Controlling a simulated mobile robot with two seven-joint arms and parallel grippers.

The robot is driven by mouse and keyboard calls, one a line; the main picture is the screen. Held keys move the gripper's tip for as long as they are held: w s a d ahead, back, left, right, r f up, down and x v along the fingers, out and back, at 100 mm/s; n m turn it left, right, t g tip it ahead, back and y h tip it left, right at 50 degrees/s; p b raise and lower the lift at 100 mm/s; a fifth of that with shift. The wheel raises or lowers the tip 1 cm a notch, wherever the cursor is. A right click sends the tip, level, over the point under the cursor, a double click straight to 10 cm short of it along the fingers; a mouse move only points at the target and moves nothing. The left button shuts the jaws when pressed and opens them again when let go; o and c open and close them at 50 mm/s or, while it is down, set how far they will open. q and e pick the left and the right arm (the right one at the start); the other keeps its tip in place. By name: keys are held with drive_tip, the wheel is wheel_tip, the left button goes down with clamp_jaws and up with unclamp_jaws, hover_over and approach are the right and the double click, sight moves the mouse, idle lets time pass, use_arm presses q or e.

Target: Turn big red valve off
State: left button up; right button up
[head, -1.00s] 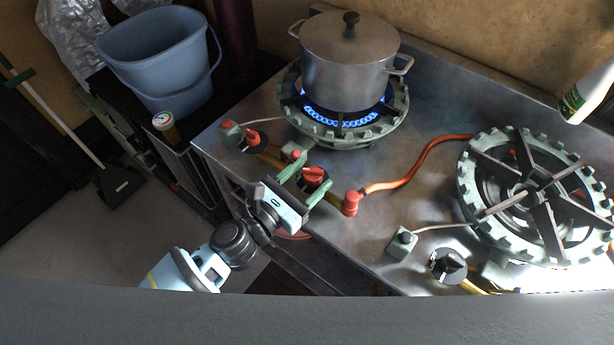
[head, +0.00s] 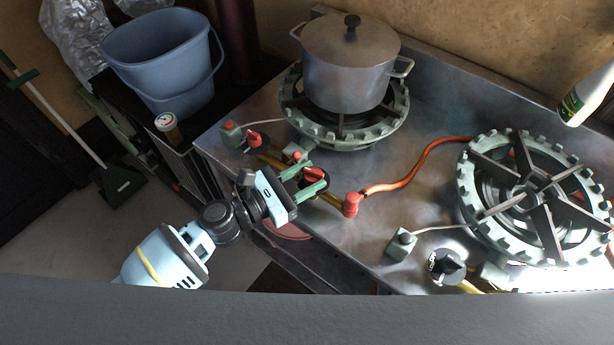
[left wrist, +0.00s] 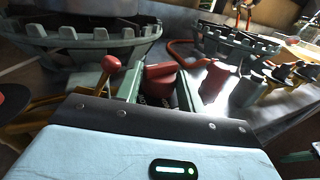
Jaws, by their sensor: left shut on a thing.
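The big red valve (head: 313,174) is a red knob on the front edge of the stove, below the pot burner. My left gripper (head: 311,179) has its two green fingers around this knob and is shut on it. In the left wrist view the red knob (left wrist: 160,76) sits between the green fingers (left wrist: 158,92). The pot burner (head: 345,127) shows no flame under the steel pot (head: 348,68).
A smaller red knob (head: 254,140) is left of the valve. A red fitting (head: 351,203) with an orange hose (head: 415,162) is close on its right. A second burner (head: 530,195) and a black knob (head: 447,266) are further right. A blue bucket (head: 160,60) stands at left.

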use_arm(q)
drive_tip(key=shift+w+f+m+g+h+b, duration=0.15)
drive_tip(key=shift+m+g+h+b, duration=0.7)
drive_tip(key=shift+m+g, duration=0.8)
use_arm(e)
drive_tip(key=shift+s+f, duration=0.65)
drive_tip(key=shift+f, duration=0.3)
use_arm(q)
drive_tip(key=shift+n+g, duration=0.25)
drive_tip(key=shift+g, duration=0.2)
use_arm(e)
drive_tip(key=shift+w+r, duration=0.1)
drive_tip(key=shift+w, duration=0.2)
